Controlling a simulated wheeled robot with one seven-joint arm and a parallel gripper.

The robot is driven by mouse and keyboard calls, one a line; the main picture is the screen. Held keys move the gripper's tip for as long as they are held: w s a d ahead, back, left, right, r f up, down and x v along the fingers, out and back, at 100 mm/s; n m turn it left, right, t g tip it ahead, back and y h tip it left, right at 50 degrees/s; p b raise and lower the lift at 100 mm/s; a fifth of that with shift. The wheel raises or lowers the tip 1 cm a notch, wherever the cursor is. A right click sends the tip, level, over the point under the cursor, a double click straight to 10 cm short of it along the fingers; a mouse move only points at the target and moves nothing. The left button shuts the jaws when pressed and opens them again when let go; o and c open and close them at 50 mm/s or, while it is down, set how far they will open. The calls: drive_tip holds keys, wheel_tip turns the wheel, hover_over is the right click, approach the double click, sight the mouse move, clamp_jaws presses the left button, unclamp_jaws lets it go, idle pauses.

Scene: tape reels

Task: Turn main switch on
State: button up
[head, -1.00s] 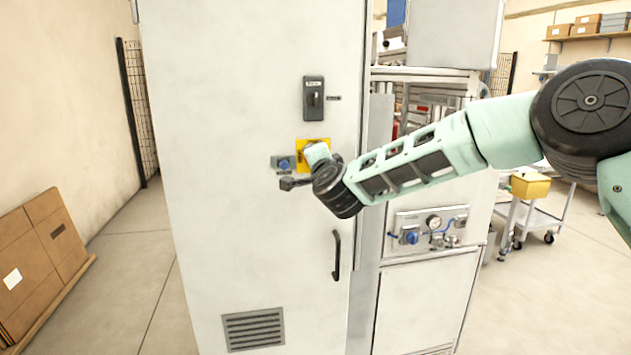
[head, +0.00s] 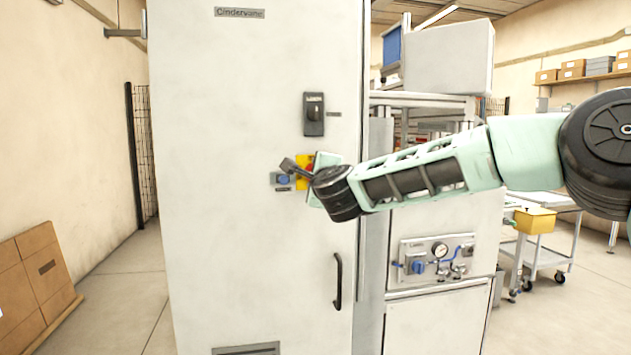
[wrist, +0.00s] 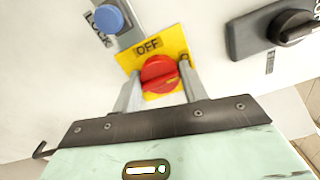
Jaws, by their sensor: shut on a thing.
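The main switch is a red rotary knob (wrist: 160,74) on a yellow plate (wrist: 135,57) marked OFF, on the front of the white cabinet. In the wrist view my gripper (wrist: 160,88) has one finger on each side of the red knob and is shut on it. In the head view my gripper (head: 296,170) is at the cabinet front, and my wrist hides most of the yellow plate (head: 303,161). A sliver of red shows there.
A blue button (wrist: 110,18) on a grey plate sits beside the yellow plate. A black rotary handle (head: 314,113) is above it on the cabinet (head: 240,250). A door handle (head: 337,281) is below. A panel with a gauge (head: 438,250) stands to the right.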

idle(0.4)
drive_tip(key=o, duration=1)
drive_tip(key=shift+s, duration=0.1)
drive_tip(key=b+v, duration=0.3)
drive_tip(key=v, duration=1.4)
drive_tip(key=shift+b, duration=0.3)
drive_tip(key=shift+s+r, duration=0.1)
